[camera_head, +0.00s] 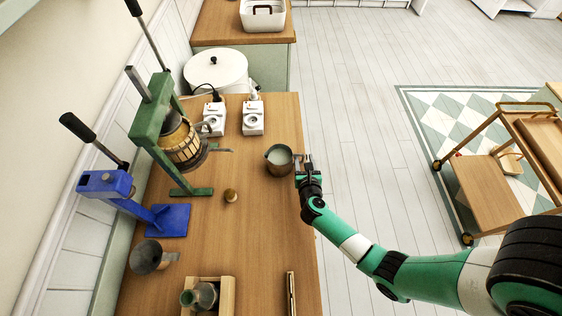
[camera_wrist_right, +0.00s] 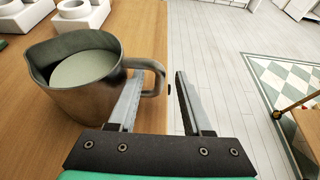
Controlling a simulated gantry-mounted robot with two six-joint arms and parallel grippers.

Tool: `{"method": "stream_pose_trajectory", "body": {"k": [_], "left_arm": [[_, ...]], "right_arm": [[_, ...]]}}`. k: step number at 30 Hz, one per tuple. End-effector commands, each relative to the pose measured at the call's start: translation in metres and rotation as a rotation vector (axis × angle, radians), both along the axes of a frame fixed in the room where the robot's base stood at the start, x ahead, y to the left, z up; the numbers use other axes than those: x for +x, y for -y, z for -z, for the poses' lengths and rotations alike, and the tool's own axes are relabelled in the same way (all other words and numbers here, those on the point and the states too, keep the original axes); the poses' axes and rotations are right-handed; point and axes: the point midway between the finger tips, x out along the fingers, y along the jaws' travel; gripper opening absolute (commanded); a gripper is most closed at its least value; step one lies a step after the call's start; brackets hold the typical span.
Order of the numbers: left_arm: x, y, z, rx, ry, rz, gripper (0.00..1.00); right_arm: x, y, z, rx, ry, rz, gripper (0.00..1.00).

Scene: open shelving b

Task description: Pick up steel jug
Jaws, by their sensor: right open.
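The steel jug (camera_head: 279,160) stands upright on the wooden counter near its right edge, with pale contents inside. In the right wrist view the jug (camera_wrist_right: 85,85) fills the left side, its handle pointing right. My right gripper (camera_head: 304,160) is open beside the jug, on its handle side. In the wrist view the two fingers (camera_wrist_right: 158,88) stand apart with the end of the handle (camera_wrist_right: 155,78) between or just beyond their tips; I cannot tell which. My left gripper is not in view.
A small brown object (camera_head: 230,195), a metal cup (camera_head: 148,257) and a wooden crate (camera_head: 226,295) are nearer. Right of the counter is open floor, then a wooden trolley (camera_head: 485,185).

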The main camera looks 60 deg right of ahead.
Motion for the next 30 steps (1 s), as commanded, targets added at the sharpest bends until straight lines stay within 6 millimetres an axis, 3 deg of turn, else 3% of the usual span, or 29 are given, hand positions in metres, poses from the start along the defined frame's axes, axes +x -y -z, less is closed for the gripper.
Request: {"method": "stream_pose_trajectory", "body": {"k": [9, 15, 18, 30], "left_arm": [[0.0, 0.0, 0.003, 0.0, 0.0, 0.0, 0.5], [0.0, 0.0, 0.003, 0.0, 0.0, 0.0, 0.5], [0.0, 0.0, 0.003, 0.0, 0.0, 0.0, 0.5], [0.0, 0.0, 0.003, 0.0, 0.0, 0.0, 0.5]], "right_arm": [[0.006, 0.0085, 0.0039, 0.0, 0.0, -0.001, 0.49], [0.006, 0.0083, 0.0038, 0.0, 0.0, -0.001, 0.13], [0.006, 0.0082, 0.0039, 0.0, 0.0, -0.001, 0.0], [0.0059, 0.0082, 0.0039, 0.0, 0.0, -0.001, 0.0]]}}
